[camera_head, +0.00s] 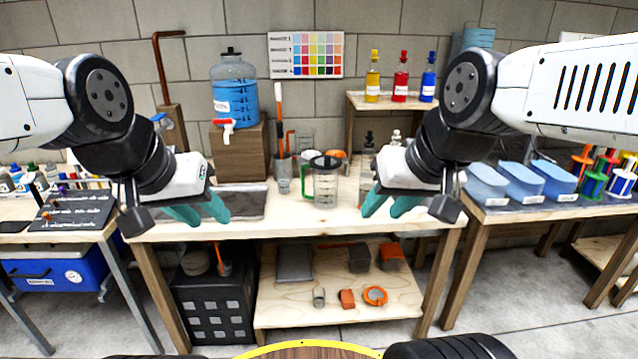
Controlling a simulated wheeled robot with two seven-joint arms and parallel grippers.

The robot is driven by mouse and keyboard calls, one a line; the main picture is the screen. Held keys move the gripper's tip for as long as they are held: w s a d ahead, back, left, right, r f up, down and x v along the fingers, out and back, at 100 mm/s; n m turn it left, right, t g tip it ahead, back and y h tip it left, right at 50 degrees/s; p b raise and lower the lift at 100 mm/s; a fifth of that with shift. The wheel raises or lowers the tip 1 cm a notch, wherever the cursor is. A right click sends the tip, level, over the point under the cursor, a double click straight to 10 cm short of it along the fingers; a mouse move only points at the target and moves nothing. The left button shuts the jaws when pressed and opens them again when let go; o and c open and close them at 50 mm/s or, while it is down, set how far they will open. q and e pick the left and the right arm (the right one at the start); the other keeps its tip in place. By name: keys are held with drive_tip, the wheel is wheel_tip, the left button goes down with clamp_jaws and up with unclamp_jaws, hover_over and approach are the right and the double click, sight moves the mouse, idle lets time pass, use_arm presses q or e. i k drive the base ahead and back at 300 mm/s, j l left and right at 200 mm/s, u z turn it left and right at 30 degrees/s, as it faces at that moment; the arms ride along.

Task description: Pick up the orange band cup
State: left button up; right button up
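I cannot clearly make out a cup with an orange band. A clear cup (283,178) holding an orange-handled tool stands on the workbench (300,221), left of a clear jug (325,186) with a dark green rim and handle. Orange items (336,154) show behind the jug, partly hidden by it. On the lower shelf are a small grey cup-like piece (319,297), an orange block (347,299) and an orange ring (375,295). My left gripper (207,217) is open and empty above the bench's left part. My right gripper (383,212) is open and empty, right of the jug.
A water dispenser (235,92) stands on a wooden block (239,151) at the back left. Several colored bottles (400,78) stand on a raised shelf. The bench's front middle is clear.

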sight(366, 182)
drive_tip(key=j+z, duration=0.1)
drive_tip(key=z, duration=0.4)
drive_tip(key=i+j+z, duration=0.1)
drive_tip(key=j+z, duration=0.25)
drive_tip(key=j, duration=0.35)
drive_tip(key=j+z, duration=0.35)
drive_tip(key=j, duration=0.3)
drive_tip(key=i+j, duration=0.15)
drive_tip(key=j, duration=0.3)
drive_tip(key=i+j, duration=0.1)
drive_tip(key=j, duration=0.35)
drive_tip(key=i+j, duration=0.15)
drive_tip(key=j, duration=0.3)
drive_tip(key=z, duration=0.05)
